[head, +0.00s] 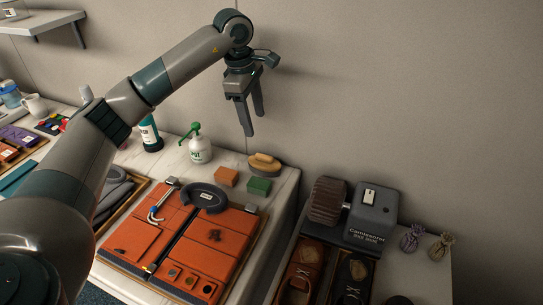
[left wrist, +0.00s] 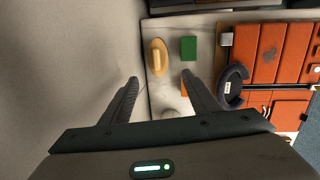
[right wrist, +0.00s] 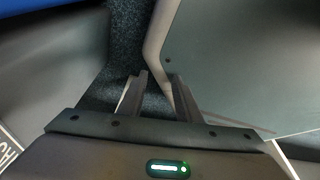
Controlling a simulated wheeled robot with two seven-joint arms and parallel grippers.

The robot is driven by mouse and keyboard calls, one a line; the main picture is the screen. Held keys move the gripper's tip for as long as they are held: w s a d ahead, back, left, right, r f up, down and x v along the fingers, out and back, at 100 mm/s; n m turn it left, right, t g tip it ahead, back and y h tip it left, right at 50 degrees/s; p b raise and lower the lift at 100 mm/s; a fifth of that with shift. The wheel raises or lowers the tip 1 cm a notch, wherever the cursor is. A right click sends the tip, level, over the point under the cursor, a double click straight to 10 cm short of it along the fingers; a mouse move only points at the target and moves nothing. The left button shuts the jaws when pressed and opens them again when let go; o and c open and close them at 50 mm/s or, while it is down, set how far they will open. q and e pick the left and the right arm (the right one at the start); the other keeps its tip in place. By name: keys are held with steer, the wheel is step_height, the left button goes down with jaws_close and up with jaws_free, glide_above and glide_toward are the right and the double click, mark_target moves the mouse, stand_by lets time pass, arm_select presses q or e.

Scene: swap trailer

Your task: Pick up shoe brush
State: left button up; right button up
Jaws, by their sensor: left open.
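The shoe brush (head: 265,161) has a tan wooden handle over a dark oval body. It lies at the back edge of the white tabletop, near the wall. It also shows in the left wrist view (left wrist: 157,58), beyond and between the fingertips. My left gripper (head: 256,125) is open and empty, pointing down above the brush and apart from it. Its fingers also show in the left wrist view (left wrist: 160,79). My right gripper (right wrist: 158,76) shows only in its own wrist view. Its fingers are apart with nothing between them.
A green block (head: 258,186) and an orange block (head: 227,176) lie close to the brush. A white spray bottle (head: 200,150) with a green top stands left of it. An orange case (head: 185,245) fills the front. A grey machine (head: 370,218) stands right, past a gap.

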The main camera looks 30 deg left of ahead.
arm_select(q)
steer(key=shift+r, duration=0.1)
arm_select(e)
steer(key=shift+w, duration=0.2)
steer(key=shift+s, duration=0.1)
arm_select(q)
steer(key=p, duration=0.4)
glide_above(263, 157)
steer(key=f, duration=1)
steer(key=shift+s+a+f, duration=0.15)
steer(key=shift+s+f, duration=0.25)
steer(key=shift+f, duration=0.6)
arm_select(e)
steer(key=s+d+r+g, duration=0.1)
steer(key=s+d+r, duration=0.1)
steer(key=s, duration=0.3)
steer(key=shift+s+r+g, duration=0.3)
steer(key=shift+r, duration=0.2)
steer(key=shift+d, duration=0.1)
